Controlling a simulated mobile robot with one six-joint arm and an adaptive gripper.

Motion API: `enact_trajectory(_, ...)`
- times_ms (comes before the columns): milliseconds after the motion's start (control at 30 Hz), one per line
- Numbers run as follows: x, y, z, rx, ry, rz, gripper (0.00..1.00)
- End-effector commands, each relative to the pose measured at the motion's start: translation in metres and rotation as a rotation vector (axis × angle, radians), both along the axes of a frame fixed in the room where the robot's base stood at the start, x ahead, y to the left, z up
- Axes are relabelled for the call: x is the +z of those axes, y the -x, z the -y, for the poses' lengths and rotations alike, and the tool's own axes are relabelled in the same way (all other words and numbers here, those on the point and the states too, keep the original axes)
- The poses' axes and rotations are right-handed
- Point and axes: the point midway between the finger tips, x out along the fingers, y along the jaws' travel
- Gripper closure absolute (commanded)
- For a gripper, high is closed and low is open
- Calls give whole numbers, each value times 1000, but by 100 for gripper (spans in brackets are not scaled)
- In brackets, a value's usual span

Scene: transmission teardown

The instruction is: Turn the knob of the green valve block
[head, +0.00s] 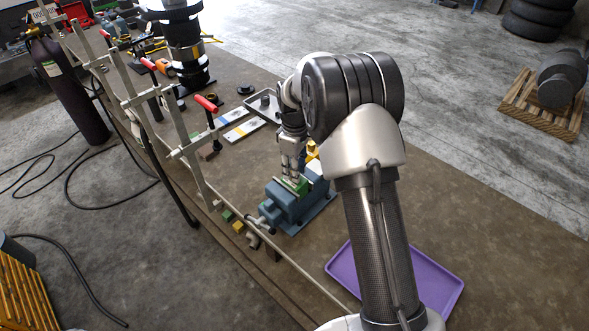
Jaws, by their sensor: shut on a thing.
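The green valve block (303,187) sits between the jaws of a blue vise (285,208) on the brown bench top. My gripper (291,178) points down onto the top of the block from above. Its fingers are closed together at the block's upper side, shut on the knob. The knob itself is hidden by the fingers and too small to make out, so its angle cannot be told.
A purple tray (444,300) lies right of the vise, partly behind my arm. Small green (228,215) and yellow (239,227) blocks lie left of the vise. Red-handled clamps (207,104) stand along a rail at the bench's left edge.

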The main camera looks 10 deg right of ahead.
Motion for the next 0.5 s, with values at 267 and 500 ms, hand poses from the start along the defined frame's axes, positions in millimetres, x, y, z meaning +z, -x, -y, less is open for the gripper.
enact_trajectory(267, 1, -1, 0, 241, 0, 2, 99)
enact_trajectory(500, 1, -1, 0, 392, 0, 2, 99)
